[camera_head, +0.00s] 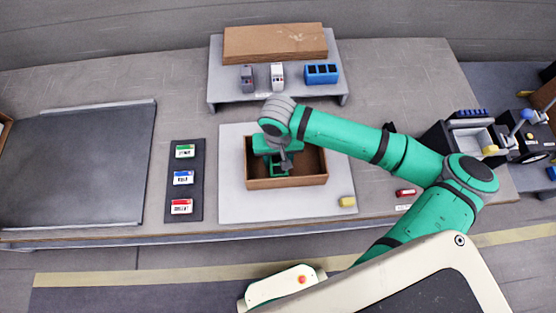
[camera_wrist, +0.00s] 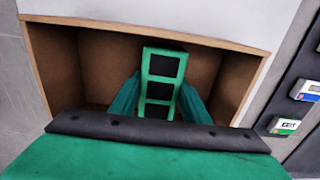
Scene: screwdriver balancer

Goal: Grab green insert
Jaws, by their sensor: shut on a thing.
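The green insert (camera_wrist: 163,68) is a green block with several square dark openings, seen in the wrist view inside an open cardboard box. In the head view a small part of the green insert (camera_head: 279,169) shows low in the box, below my gripper. My gripper (camera_wrist: 160,100) is inside the box and its two green fingers are shut on the insert, one on each side. In the head view my gripper (camera_head: 283,162) points down into the box and hides much of the insert. Whether the insert touches the box floor cannot be told.
The brown box (camera_head: 300,184) stands on a light grey mat (camera_head: 232,205). A yellow block (camera_head: 347,202) lies at its front right. A black panel with green, blue and red labels (camera_head: 183,178) is at left. A raised shelf (camera_head: 225,92) behind holds a blue bin (camera_head: 321,74).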

